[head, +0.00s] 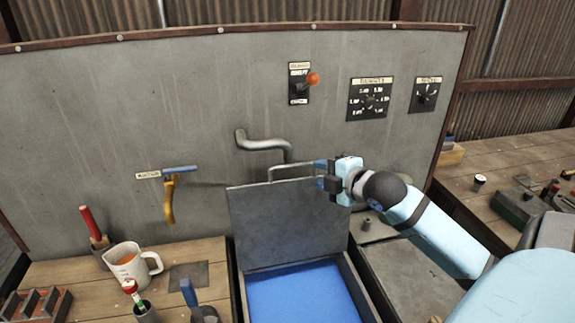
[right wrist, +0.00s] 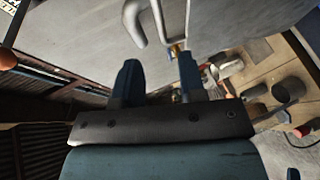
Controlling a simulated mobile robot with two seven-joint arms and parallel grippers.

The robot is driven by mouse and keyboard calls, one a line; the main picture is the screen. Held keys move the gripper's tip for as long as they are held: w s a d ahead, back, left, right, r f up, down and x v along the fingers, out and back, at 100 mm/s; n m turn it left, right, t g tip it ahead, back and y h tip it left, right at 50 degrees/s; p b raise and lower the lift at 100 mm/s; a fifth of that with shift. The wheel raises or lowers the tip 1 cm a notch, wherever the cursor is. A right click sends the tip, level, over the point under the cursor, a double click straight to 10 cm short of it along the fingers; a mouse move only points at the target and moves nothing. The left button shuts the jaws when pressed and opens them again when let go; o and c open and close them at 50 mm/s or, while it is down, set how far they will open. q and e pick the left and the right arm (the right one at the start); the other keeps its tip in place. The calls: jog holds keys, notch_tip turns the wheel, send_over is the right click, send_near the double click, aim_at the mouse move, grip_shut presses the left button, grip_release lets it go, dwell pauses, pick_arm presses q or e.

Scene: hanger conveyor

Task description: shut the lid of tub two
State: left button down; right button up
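A tub with a blue inside (head: 305,293) sits in the bench at the bottom middle of the head view. Its grey lid (head: 290,222) stands raised at the back, leaving the tub open. A thin metal bar handle (head: 285,168) is at the lid's top edge. No number on the tub is readable. My right gripper (head: 322,174) is at the right end of this handle. In the right wrist view, its two fingers stand apart, and the handle (right wrist: 162,22) shows just beyond them, close to the right fingertip. I cannot tell whether they touch. My left gripper is not in view.
A bent grey pipe (head: 262,143) is on the panel behind the lid. A mug (head: 130,263) and tool holders stand on the left bench. A grey cover with a knob (head: 366,223) lies right of the tub.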

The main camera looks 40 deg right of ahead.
aim_at(294, 167)
jog(key=p+x, duration=0.1)
jog(key=x, duration=0.9)
jog(key=shift+p, duration=0.35)
jog(key=shift+w+f, duration=0.3)
jog(key=shift+w, duration=0.4)
jog(key=shift+c, duration=0.5)
grip_shut()
